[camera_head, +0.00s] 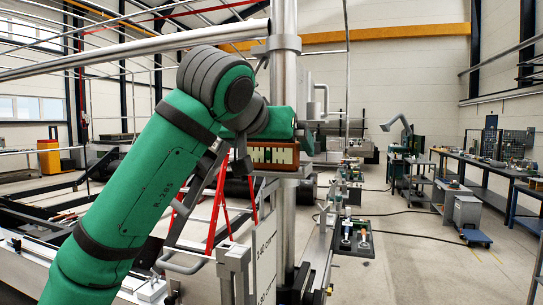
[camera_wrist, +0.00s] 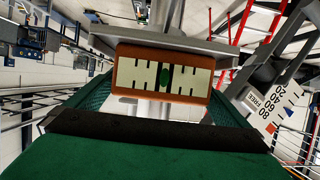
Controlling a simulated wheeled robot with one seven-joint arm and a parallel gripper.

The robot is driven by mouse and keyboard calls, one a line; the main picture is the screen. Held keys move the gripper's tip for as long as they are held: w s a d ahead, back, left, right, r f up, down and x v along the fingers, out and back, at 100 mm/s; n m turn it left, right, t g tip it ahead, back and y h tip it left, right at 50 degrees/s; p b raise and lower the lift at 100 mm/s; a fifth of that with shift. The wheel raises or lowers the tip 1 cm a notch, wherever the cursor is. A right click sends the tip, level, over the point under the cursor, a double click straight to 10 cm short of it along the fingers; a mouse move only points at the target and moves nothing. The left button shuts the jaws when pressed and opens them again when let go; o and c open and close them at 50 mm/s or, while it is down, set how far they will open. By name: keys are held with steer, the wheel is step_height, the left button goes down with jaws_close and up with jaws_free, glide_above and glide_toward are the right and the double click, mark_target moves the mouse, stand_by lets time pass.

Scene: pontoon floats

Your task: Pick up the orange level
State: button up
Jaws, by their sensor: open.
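The orange level (camera_head: 272,155) is a small orange-brown block with a pale face and black marks. It sits on a grey ledge (camera_head: 285,173) by the steel post, just under the green end of my arm. In the wrist view, the level (camera_wrist: 142,76) shows close up, with a green vial in the middle of its face and the grey ledge (camera_wrist: 190,44) beside it. My gripper (camera_wrist: 160,108) is open, with dark green parts showing to the left and right of the level. The fingertips are partly hidden, and I cannot tell whether they touch it.
The steel post (camera_head: 284,220) rises right beside the level. A white board with printed marks (camera_head: 265,255) stands below, and a numbered scale plate (camera_wrist: 270,105) shows at right in the wrist view. Red ladder legs (camera_head: 218,200) stand behind.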

steer(key=shift+w+f, duration=0.15)
steer(key=shift+w, duration=0.25)
steer(key=shift+d, duration=0.1)
steer(key=shift+c, duration=0.3)
steer(key=c, duration=1.1)
steer(key=shift+c, duration=0.2)
